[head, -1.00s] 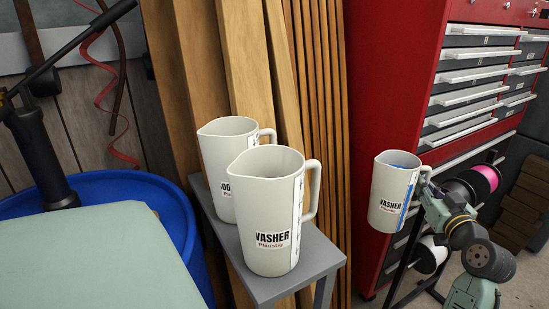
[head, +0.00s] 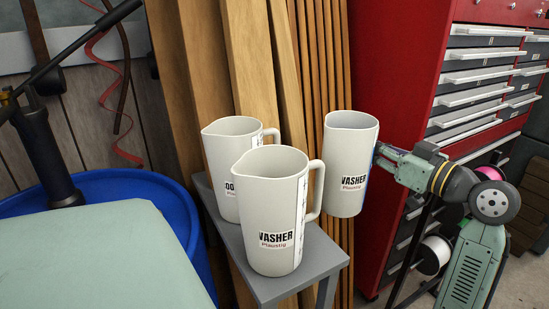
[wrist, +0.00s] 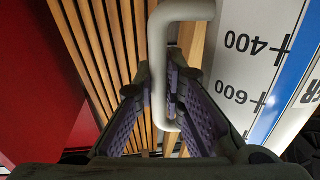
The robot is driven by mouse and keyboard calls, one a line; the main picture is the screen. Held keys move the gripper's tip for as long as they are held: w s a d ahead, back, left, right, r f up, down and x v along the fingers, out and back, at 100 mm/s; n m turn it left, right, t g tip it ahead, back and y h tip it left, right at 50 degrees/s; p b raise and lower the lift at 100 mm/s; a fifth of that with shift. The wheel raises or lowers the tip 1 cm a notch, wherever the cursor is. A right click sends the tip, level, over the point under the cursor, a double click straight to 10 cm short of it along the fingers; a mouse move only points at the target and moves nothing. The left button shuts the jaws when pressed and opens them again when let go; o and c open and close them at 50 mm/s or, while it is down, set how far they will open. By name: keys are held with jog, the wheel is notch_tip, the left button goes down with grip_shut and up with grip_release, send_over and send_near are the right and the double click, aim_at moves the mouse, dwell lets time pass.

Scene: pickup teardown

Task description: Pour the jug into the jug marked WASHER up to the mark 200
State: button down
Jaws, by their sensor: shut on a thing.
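My gripper (head: 380,153) is shut on the handle (wrist: 158,65) of a white jug (head: 345,165), held upright in the air right of the stand. Its label reads WASHER. In the wrist view its side (wrist: 252,50) shows the marks 400 and 600 and a blue strip. A second white jug marked WASHER (head: 265,215) stands upright at the front of the grey stand, handle to the right and a scale strip on its right side. The held jug is apart from it. The liquid inside either jug is not visible.
Another white jug (head: 222,150), its label partly hidden, stands close behind the standing WASHER jug on the narrow grey stand (head: 300,283). Wooden planks (head: 205,60) lean behind. A red tool cabinet (head: 405,60) is at the right, a blue barrel (head: 150,190) at the left.

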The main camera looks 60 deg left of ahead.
jog(key=shift+s+a+r+n+g, duration=0.15)
jog(key=shift+s+r+g, duration=0.1)
jog(key=shift+s, duration=0.15)
jog(key=shift+s+d+r+n+g, duration=0.1)
jog(key=shift+s+r+g, duration=0.15)
jog(key=shift+s, duration=0.2)
jog(key=shift+s+a+r+n+g, duration=0.1)
jog(key=shift+s+r+n+g, duration=0.05)
jog(key=shift+s+g, duration=0.2)
